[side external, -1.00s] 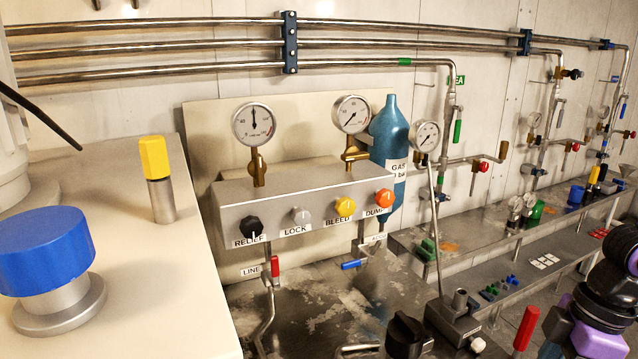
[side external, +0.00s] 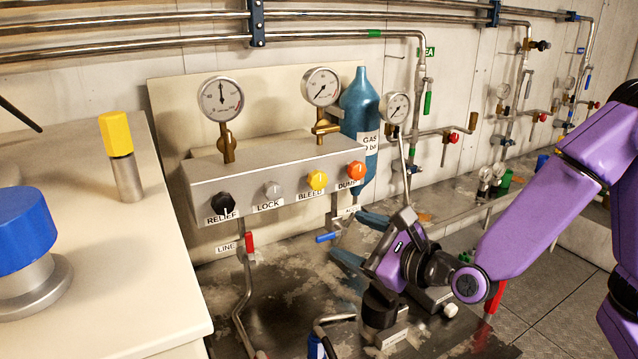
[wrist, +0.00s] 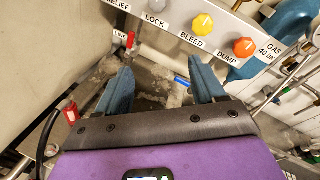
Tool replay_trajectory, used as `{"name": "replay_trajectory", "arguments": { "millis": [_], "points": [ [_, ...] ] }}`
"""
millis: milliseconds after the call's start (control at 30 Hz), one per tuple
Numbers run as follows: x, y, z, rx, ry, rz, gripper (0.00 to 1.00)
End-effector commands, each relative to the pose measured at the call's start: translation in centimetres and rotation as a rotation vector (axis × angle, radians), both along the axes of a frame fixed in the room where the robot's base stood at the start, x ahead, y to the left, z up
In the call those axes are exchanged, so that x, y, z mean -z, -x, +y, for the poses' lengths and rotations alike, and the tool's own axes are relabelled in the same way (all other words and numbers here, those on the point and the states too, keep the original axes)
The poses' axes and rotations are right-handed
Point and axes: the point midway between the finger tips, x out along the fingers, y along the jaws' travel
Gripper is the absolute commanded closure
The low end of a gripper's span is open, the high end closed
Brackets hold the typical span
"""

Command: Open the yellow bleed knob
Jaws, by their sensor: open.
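The yellow bleed knob (side external: 317,180) sits on the front of the grey panel box, above its BLEED label, between the LOCK and DUMP knobs. It also shows in the wrist view (wrist: 203,25), at the top, beyond the fingertips. My gripper (side external: 354,236) is in front of and below the panel, to the right of the knob, apart from it. In the wrist view its two blue fingers (wrist: 160,75) are spread with nothing between them.
The black relief knob (side external: 223,204), grey lock knob (side external: 272,189) and orange dump knob (side external: 356,170) share the panel. A blue-handled valve (side external: 327,238) and a red-handled line valve (side external: 249,242) stand below. A blue gas bottle (side external: 360,105) is behind at right.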

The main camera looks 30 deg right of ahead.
Motion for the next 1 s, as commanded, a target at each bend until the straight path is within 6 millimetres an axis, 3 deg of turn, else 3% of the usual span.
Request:
{"name": "replay_trajectory", "arguments": {
  "millis": [200, 467, 1000],
  "points": [
    [-0.7, -1.4, -2.7, 0.216, -0.243, -0.102, 0.31],
    [-1.1, -2.6, -3.4, 0.259, -0.298, -0.133, 0.31],
    [-1.0, -12.3, -3.4, 0.257, -0.295, -0.132, 0.31]
  ]
}}
